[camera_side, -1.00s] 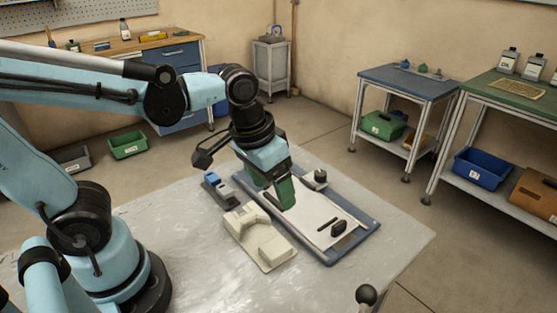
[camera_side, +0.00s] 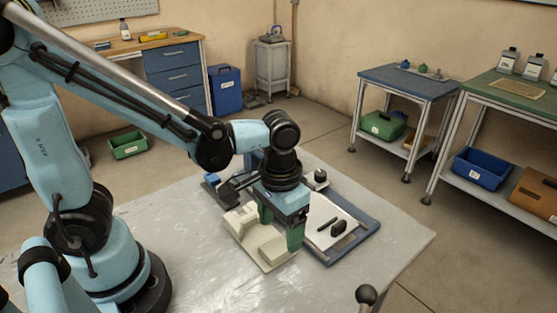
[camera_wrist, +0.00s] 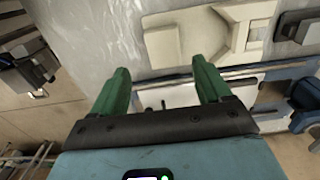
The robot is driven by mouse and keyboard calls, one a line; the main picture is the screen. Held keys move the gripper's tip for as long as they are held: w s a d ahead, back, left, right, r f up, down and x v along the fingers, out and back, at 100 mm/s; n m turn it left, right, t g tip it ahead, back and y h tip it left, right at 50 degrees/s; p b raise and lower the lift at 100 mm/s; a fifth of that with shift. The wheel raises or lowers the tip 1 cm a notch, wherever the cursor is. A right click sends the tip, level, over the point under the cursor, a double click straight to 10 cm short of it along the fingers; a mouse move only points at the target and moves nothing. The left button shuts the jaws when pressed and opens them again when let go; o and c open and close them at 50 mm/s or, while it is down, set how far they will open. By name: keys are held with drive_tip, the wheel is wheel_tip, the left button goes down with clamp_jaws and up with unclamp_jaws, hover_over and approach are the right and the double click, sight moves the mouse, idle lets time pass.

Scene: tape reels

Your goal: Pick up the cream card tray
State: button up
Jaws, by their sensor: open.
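The cream card tray (camera_side: 246,236) lies flat on the grey table, with raised blocks on its top. In the wrist view the cream card tray (camera_wrist: 160,42) is just past my fingertips, mostly to the right. My gripper (camera_side: 281,226) points down over the tray's right side, its green fingers apart and empty. In the wrist view my gripper (camera_wrist: 160,68) is open with nothing between the fingers. One finger hides part of the tray in the side view. I cannot tell whether the fingers touch it.
A blue board (camera_side: 353,246) with a white sheet, a black pen and a black block lies close to the tray's right. A small dark item with a blue part (camera_side: 214,186) is behind it. The table (camera_side: 170,235) is bare in front and to the left.

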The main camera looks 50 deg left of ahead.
sight(276, 247)
drive_tip(key=shift+s+a+f, duration=0.15)
drive_tip(key=shift+a+f, duration=0.05)
drive_tip(key=shift+f, duration=0.75)
drive_tip(key=shift+s+a+f, duration=0.15)
drive_tip(key=shift+f, duration=1.7)
drive_tip(key=c, duration=1.3)
drive_tip(key=shift+o, duration=0.2)
drive_tip(key=shift+r, duration=0.15)
